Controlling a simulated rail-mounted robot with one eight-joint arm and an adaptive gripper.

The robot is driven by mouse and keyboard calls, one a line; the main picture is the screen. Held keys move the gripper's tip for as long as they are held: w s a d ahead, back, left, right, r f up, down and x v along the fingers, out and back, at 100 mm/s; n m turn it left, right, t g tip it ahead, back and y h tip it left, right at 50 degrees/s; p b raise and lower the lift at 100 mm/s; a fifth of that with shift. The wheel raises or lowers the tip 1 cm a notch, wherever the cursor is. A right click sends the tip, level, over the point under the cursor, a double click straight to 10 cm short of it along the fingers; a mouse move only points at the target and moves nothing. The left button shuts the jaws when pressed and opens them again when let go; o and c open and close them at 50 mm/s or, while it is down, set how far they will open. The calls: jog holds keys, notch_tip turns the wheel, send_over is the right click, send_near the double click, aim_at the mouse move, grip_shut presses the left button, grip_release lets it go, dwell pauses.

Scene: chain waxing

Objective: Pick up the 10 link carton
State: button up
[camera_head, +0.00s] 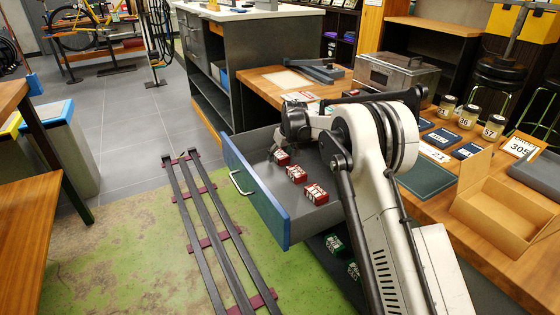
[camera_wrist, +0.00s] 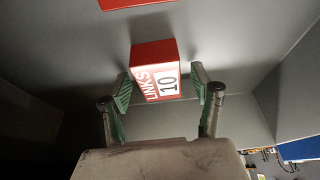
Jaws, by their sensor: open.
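The 10 link carton (camera_wrist: 154,60) is a red box with a white label reading "LINKS 10", inside the open drawer. In the wrist view my gripper (camera_wrist: 160,92) is open, with one green-padded finger at each side of it. A narrow gap shows beside the carton, and I cannot tell if either pad touches it. In the head view my wrist is over the far end of the drawer, by the farthest red carton (camera_head: 281,157). The fingers are mostly hidden there.
Two more red cartons, a middle one (camera_head: 296,174) and a nearer one (camera_head: 316,193), lie in the same drawer (camera_head: 255,190). Green cartons (camera_head: 335,245) sit lower down. The wooden bench holds jars (camera_head: 468,117) and an open cardboard box (camera_head: 500,210). Dark rails (camera_head: 205,235) lie on the floor.

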jog(key=shift+f, duration=0.15)
jog(key=c, duration=1.1)
jog(key=shift+c, duration=0.2)
